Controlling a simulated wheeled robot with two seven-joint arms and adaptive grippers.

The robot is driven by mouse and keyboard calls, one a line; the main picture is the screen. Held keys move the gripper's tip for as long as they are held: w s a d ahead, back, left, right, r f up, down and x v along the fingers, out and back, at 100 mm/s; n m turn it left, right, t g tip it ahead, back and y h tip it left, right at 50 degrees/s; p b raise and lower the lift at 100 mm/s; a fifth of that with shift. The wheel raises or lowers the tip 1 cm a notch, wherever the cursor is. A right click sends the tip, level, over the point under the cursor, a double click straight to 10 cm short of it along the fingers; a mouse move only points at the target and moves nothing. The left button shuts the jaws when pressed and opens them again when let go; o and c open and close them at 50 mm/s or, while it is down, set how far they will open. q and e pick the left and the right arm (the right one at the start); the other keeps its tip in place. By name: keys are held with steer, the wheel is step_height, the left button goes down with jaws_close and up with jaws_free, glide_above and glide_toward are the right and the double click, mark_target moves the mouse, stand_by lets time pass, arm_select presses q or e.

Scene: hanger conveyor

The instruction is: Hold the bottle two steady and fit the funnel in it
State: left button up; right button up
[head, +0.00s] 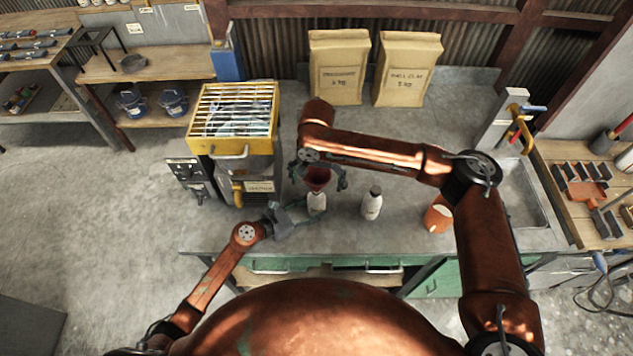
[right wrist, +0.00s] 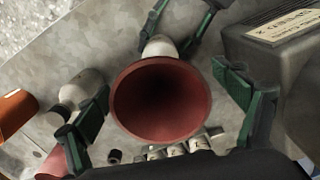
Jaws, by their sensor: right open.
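The dark red funnel (head: 317,178) sits mouth up directly over a white bottle (head: 317,202) on the bench; its spout is hidden. In the right wrist view the funnel (right wrist: 160,100) stands between the spread fingers of my right gripper (right wrist: 168,108), with gaps on both sides. My right gripper (head: 318,180) is open around the funnel. My left gripper (head: 308,213) has its fingers around the lower bottle body, shut on it. In the right wrist view the bottle (right wrist: 159,46) shows behind the funnel rim, between the left fingers.
A yellow-topped machine (head: 233,130) stands close on the left. Two paper sacks (head: 340,70) stand at the back. A sink (head: 526,190) lies at the right.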

step_height(320, 180, up, 12)
steer(key=shift+f, duration=0.1)
stand_by(0.4)
arm_select(q)
steer(key=o, duration=0.9)
steer(key=shift+o, duration=0.2)
steer(key=shift+a, duration=0.1)
